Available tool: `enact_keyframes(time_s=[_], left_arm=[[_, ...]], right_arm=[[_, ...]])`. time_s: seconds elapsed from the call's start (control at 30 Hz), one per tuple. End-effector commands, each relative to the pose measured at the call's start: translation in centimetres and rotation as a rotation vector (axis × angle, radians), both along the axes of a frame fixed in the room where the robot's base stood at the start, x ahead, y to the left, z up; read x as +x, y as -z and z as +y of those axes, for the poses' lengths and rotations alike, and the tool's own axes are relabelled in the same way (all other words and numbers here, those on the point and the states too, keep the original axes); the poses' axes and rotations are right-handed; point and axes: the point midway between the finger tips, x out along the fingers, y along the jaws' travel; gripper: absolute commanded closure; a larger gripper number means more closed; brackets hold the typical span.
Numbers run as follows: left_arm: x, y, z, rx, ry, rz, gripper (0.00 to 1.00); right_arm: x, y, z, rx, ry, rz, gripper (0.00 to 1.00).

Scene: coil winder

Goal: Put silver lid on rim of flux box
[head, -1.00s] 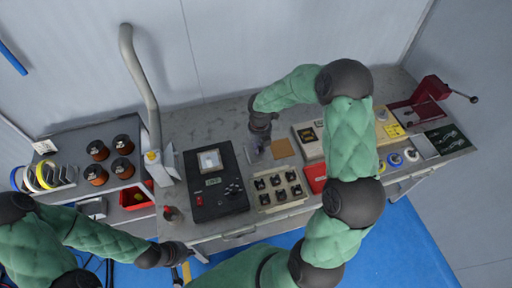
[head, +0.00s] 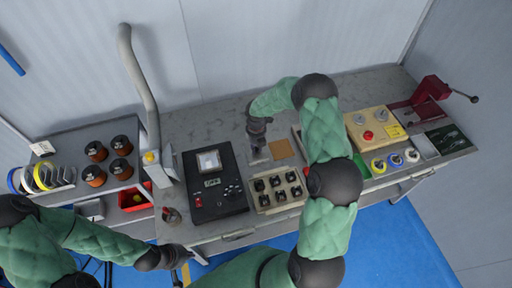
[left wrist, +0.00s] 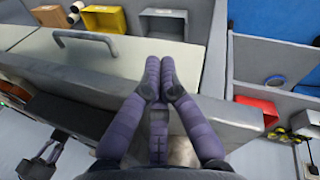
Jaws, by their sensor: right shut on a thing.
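My right gripper (head: 258,154) points down low over the bench, just left of a flat tan square (head: 281,149). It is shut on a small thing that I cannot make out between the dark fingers. I cannot clearly pick out the silver lid or the flux box in the head view; my right arm covers part of the bench. My left gripper (head: 186,254) is at the bench's front edge, far from the right one. In the left wrist view its purple fingers (left wrist: 160,62) are together at the tips, with nothing seen between them.
A black instrument box (head: 215,185) and a tray of dark square pieces (head: 277,187) stand near the gripper. A tan button box (head: 372,127), tape rolls (head: 395,160) and a red vise (head: 430,92) are at right. Dark spools (head: 95,150) and a red bin (head: 134,198) are at left. Bare bench lies behind.

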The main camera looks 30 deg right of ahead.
Motion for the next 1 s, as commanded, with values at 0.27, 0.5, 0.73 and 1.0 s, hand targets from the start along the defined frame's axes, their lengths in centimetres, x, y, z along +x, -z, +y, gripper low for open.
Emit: enact_keyframes(time_s=[0.27, 0.5, 0.73, 1.0], left_arm=[[0.0, 0.1, 0.0, 0.000, 0.000, 0.000, 1.00], [0.0, 0.1, 0.0, 0.000, 0.000, 0.000, 1.00], [0.0, 0.1, 0.0, 0.000, 0.000, 0.000, 1.00], [0.0, -0.4, 0.0, 0.000, 0.000, 0.000, 1.00]], right_arm=[[0.0, 0.1, 0.0, -0.001, 0.000, -0.001, 1.00], [0.0, 0.2, 0.0, -0.001, 0.000, -0.001, 0.54], [0.0, 0.1, 0.0, -0.001, 0.000, -0.001, 0.54], [0.1, -2.7, 0.0, -0.001, 0.000, -0.005, 0.54]])
